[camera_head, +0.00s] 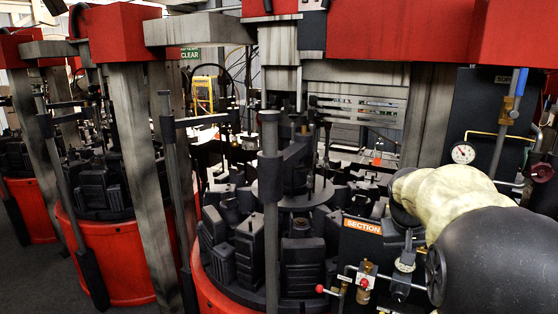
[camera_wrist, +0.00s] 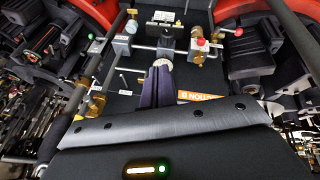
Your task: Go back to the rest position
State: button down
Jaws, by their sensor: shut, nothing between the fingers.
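My gripper (camera_wrist: 160,72) shows in the wrist view as two dark fingers pressed together, shut and empty. It points at a dark control panel (camera_wrist: 125,80) with pipes and valves. A round pale fitting shows at the fingertips; I cannot tell whether they touch it. In the head view my cream-covered arm (camera_head: 450,195) reaches in from the right, and the gripper itself is hidden.
A red-based rotary mould machine (camera_head: 212,297) with several black moulds stands left of my arm. A second one (camera_head: 105,255) is further left. A pressure gauge (camera_head: 463,153) and pipes are behind my arm. Dark floor (camera_head: 50,280) shows at lower left.

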jog(key=s+a+f+n+y+b, duration=0.1)
jog(key=s+a+f+n+y, duration=0.1)
jog(key=s+a+f, duration=1.2)
notch_tip(320, 180, down, 4)
jog(key=s+y, duration=0.1)
jog(key=s, duration=0.1)
jog(key=shift+s+g+b, duration=0.35)
jog(key=shift+g, duration=0.05)
dwell(1.6)
